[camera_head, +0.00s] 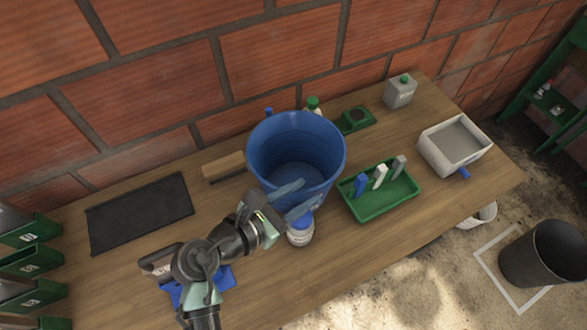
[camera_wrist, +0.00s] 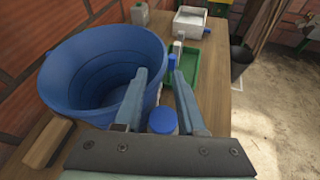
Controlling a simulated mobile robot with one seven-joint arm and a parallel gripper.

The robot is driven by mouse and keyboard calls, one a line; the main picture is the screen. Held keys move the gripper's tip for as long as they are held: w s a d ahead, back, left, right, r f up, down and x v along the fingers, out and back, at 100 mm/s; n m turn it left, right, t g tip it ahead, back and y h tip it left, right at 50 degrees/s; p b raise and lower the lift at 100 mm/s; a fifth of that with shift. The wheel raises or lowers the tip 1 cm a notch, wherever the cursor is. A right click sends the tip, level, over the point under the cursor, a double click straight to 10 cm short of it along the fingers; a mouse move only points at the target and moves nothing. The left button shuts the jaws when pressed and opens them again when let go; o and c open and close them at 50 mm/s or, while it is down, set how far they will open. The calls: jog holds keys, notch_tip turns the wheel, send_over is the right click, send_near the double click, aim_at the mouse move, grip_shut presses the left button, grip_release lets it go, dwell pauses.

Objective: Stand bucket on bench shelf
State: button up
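A large blue bucket (camera_head: 297,145) is upright at the middle of the wooden bench (camera_head: 400,245), its open top facing up. Its inside looks empty in the wrist view (camera_wrist: 100,70). My gripper (camera_head: 293,198) is at its near side with the fingers spread. In the wrist view my gripper (camera_wrist: 158,82) has its left finger overlapping the near right rim and its right finger outside the bucket. I cannot tell whether either finger touches the wall. The bucket's base is partly hidden by my gripper and a bottle. No shelf under the bench is clearly visible.
A blue-capped bottle (camera_head: 300,232) stands close before the bucket. A green tray (camera_head: 385,200) with upright tools is to its right, a wooden block (camera_head: 223,167) to its left. A white basin (camera_head: 455,145) is farther right. A dark bin (camera_head: 540,255) stands on the floor.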

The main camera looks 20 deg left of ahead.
aim_at(327, 180)
jog(key=p+x, duration=0.1)
jog(key=x, duration=0.7)
jog(key=shift+w+d, duration=0.15)
jog(key=shift+d, duration=0.05)
jog(key=shift+c, duration=0.2)
grip_shut()
dwell(1.1)
